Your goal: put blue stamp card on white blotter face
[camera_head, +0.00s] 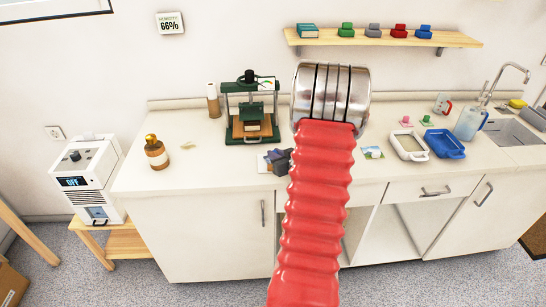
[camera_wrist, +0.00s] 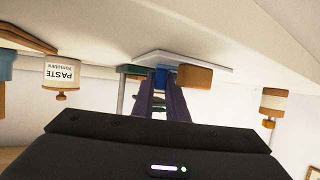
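My gripper (camera_head: 279,160) is low over the counter, in front of the green press, and partly hidden by my red arm in the head view. A white sheet (camera_head: 263,164), which may be the blotter, lies beside it. In the wrist view, which is upside down, my purple fingers (camera_wrist: 160,82) reach to a blue piece (camera_wrist: 161,76) at their tips. I cannot tell whether they hold it. A white slab (camera_wrist: 205,62) and a brown block (camera_wrist: 195,77) are close to it. A small card with blue and green marks (camera_head: 372,152) lies right of my arm.
A green press (camera_head: 252,108) stands behind my gripper. A brown bottle (camera_head: 156,152) is at left. A white tray (camera_head: 409,145) and a blue tray (camera_head: 445,143) are at right. The counter between bottle and press is mostly clear.

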